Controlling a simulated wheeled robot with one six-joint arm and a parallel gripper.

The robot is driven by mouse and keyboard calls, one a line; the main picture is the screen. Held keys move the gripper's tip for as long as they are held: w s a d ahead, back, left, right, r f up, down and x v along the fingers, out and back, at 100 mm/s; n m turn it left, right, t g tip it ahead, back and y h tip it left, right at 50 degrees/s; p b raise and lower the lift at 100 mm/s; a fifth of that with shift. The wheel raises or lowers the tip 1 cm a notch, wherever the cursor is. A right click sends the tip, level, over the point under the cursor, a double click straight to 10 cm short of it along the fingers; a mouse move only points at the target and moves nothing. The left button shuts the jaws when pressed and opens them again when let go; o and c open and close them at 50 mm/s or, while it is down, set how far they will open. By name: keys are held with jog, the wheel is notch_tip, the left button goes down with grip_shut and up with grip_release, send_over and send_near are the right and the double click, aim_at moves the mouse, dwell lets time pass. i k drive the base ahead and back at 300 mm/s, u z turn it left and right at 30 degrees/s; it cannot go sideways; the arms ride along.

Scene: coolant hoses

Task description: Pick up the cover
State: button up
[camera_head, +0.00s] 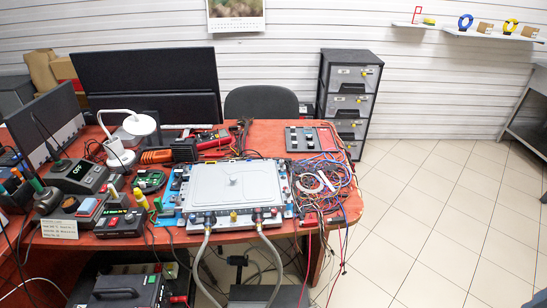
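The cover looks to be the light grey flat plate (213,186) with a small raised knob near its middle. It lies flat on top of a device (186,218) on the red workbench (340,216). Two grey hoses (270,250) run from fittings on the device's front edge down over the bench edge. Small coloured knobs or caps show along that front edge. My gripper is not in this view, and I see nothing touching the cover.
Tangled wires (322,182) lie right of the device. A soldering station (78,176), a white lamp (139,124) and tools crowd the left. A monitor (146,80) and chair (261,102) stand behind, a drawer cabinet (349,95) back right. Tiled floor (430,215) right is clear.

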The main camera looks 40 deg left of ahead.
aim_at(214, 187)
jog(key=i, duration=2.5)
jog(key=u, duration=3.15)
jog(key=i, duration=0.5)
jog(key=u, duration=0.05)
